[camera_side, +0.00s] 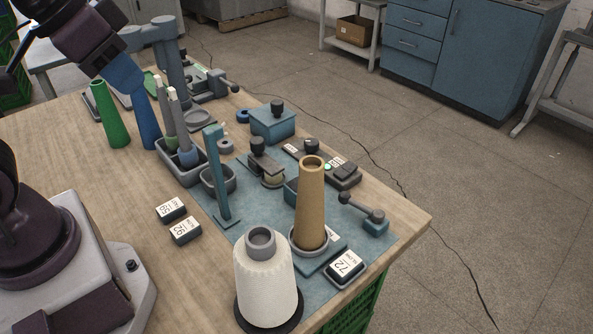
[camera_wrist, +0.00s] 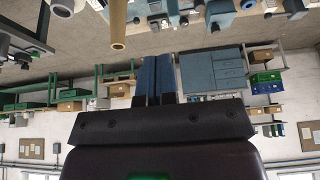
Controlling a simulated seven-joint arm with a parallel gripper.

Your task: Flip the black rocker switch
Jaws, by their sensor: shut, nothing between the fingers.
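A dark control box (camera_side: 343,174) with a small green light and white labels sits on the blue mat, behind the tan cone, in the side view. It seems to carry the black rocker switch, but its shape and position are too small to tell. My gripper (camera_side: 138,88) is at the upper left of the side view, above the table's far left part and well away from the box. Its blue fingers are shut and empty, side by side in the wrist view (camera_wrist: 158,57). I cannot make out the switch in the wrist view.
A tan cone (camera_side: 310,205) stands on a holder in front of the box; it shows in the wrist view (camera_wrist: 118,25). A white yarn cone (camera_side: 265,285) is nearer. A teal post (camera_side: 215,175), a grey rack (camera_side: 181,165) and green cone (camera_side: 109,115) stand left.

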